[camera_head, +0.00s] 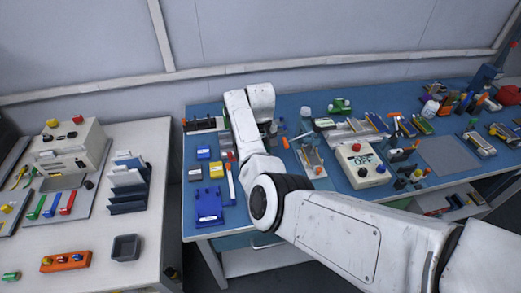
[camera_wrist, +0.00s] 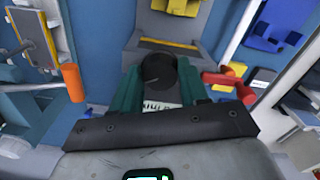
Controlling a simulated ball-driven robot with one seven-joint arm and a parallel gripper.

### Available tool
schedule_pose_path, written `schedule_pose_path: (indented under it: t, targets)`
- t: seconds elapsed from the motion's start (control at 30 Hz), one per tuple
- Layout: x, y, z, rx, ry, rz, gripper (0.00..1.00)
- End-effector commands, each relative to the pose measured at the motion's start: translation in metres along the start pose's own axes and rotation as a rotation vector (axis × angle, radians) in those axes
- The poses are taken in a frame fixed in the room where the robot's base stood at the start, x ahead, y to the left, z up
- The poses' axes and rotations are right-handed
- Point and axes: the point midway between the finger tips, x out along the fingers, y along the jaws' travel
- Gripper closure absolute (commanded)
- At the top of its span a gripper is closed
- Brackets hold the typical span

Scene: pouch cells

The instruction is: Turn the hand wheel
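In the wrist view a round black knob (camera_wrist: 158,70), apparently the hand wheel, stands on a grey device with a white label (camera_wrist: 160,105) in front of it. My gripper (camera_wrist: 157,75) has its two teal fingers one on each side of the knob. The fingers are apart, with the knob filling most of the space between them. I cannot tell whether they touch it. In the head view my gripper is at the far end of my arm over the blue table, and the wheel cannot be made out there.
An orange cylinder (camera_wrist: 73,82) stands left of my gripper and a red part (camera_wrist: 230,80) lies close on its right. A blue holder (camera_head: 208,205) sits at the blue table's front left. A white box with buttons (camera_head: 362,164) stands to the right.

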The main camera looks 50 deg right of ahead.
Motion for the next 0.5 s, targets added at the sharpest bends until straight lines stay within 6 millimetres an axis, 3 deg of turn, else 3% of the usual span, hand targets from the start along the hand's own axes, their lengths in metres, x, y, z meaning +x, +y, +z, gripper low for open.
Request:
schedule_pose_path:
  t: [0.27,0.5]
  targets:
    - [-0.0012,-0.0002,-0.0012,0.0,0.004,0.001,0.3]
    - [-0.0014,-0.0001,-0.0008,0.001,0.003,0.0,0.3]
